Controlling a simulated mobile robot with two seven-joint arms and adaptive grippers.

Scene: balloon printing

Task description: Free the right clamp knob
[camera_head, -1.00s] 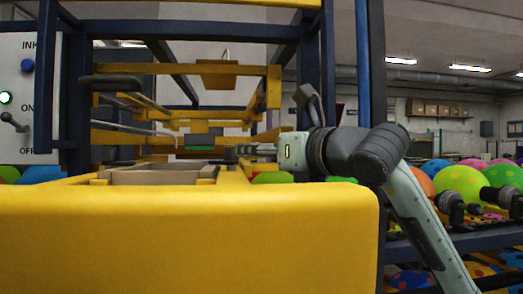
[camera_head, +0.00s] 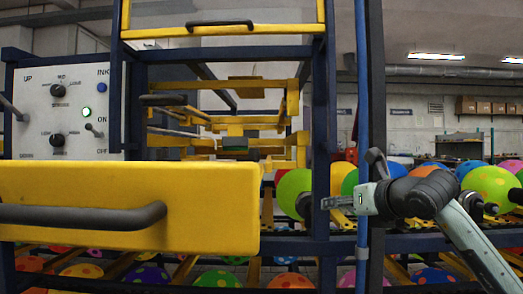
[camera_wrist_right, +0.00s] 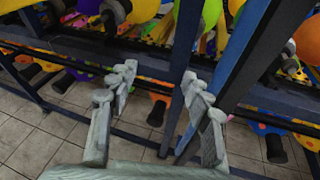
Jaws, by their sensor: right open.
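My right gripper (camera_head: 328,202) is at the right side of the printing machine, by its dark blue upright, and points left. In the right wrist view the gripper (camera_wrist_right: 160,82) is open, with its two fingers spread and nothing held. A dark blue post (camera_wrist_right: 181,75) passes between or just beyond the fingers; I cannot tell which. A dark round knob (camera_head: 304,206) shows at a green balloon (camera_head: 291,190) just left of the upright. I cannot tell whether it is the right clamp knob. My left gripper is not in view.
A yellow drawer front (camera_head: 215,205) with a dark bar handle (camera_head: 85,215) stands close at the left. Behind it is a control panel (camera_head: 68,110) with knobs. Balloons on racks (camera_head: 490,190) fill the right. Blue posts and rails closely surround my right gripper.

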